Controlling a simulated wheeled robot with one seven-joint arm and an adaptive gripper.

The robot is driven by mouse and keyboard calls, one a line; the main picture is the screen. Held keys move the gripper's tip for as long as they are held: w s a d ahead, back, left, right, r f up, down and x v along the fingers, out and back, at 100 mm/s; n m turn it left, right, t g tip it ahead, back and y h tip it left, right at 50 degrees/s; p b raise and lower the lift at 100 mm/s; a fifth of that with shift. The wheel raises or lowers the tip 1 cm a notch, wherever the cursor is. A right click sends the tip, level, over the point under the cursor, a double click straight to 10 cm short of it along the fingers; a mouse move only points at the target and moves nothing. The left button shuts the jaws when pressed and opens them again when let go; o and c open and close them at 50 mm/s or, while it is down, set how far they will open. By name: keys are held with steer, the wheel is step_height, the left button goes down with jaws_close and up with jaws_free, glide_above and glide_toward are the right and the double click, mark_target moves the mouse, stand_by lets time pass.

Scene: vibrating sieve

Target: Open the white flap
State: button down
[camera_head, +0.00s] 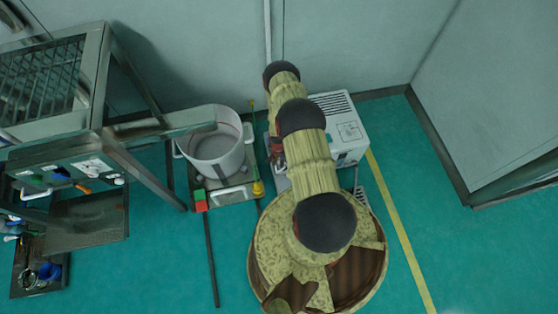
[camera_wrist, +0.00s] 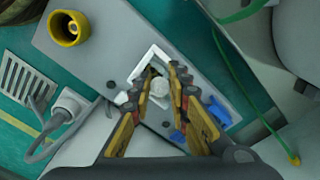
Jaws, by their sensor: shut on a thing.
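In the wrist view, a white flap-like frame (camera_wrist: 146,54) with a squared corner stands out from a grey panel (camera_wrist: 112,60). My gripper (camera_wrist: 163,76) is directly at it, its yellow and black fingers pointing into the framed area. The fingers are closed in on a small pale rounded part (camera_wrist: 158,90) between them. I cannot tell clearly where this part joins the flap, because the fingers cover much of it. In the head view my arm hides the gripper and the flap.
In the head view, a white box (camera_head: 345,130) stands right of my arm and a white bucket (camera_head: 215,148) left. Open green floor (camera_head: 480,255) lies right.

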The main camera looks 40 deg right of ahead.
steer(key=shift+w+d, duration=0.3)
steer(key=shift+w, duration=0.35)
steer(key=c, duration=1.8)
jaws_free()
steer(key=shift+o, duration=0.7)
steer(key=shift+s, duration=0.15)
steer(key=shift+r, duration=0.1)
step_height(320, 180, up, 12)
steer(key=shift+s, duration=0.15)
steer(key=shift+a, duration=0.1)
